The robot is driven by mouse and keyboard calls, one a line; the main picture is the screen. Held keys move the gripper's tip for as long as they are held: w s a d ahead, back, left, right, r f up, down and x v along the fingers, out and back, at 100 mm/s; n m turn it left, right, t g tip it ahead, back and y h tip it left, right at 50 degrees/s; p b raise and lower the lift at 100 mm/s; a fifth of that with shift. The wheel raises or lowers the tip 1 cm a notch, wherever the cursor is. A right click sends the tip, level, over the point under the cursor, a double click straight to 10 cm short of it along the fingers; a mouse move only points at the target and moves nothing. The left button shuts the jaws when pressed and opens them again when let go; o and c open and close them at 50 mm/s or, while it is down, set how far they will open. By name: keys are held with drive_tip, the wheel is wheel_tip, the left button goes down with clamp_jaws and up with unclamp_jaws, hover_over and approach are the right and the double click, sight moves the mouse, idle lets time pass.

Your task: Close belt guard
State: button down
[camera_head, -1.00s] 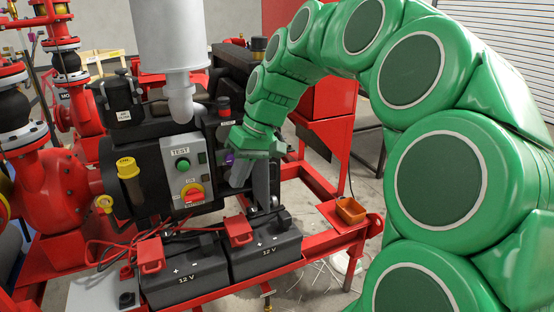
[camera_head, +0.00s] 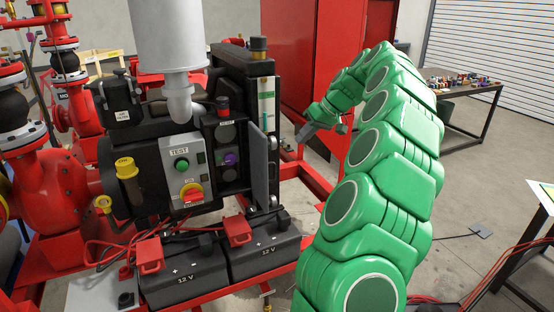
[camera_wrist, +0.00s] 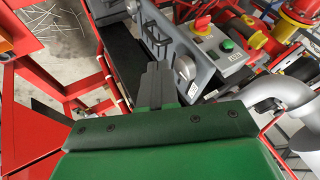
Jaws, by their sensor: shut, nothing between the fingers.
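The belt guard (camera_head: 259,164) looks like the flat grey plate standing out from the right side of the dark engine front in the head view, seen at a steep angle. It stands open: the round pulleys (camera_head: 229,158) to its left are uncovered, one with a purple centre. My gripper (camera_head: 307,131) is right of the plate and apart from it, with grey fingers pointing left.
A control box (camera_head: 184,172) with a green button and a red-yellow switch is left of the pulleys. Two black batteries (camera_head: 265,246) stand below. A red cabinet (camera_head: 310,70) rises behind my gripper. A table (camera_head: 465,85) stands at the back right, with open floor before it.

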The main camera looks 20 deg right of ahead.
sight(264, 167)
drive_tip(key=a+x, duration=0.1)
drive_tip(key=x, duration=1)
drive_tip(key=shift+a, duration=0.4)
drive_tip(key=shift+a+r, duration=0.1)
drive_tip(key=shift+r, duration=0.1)
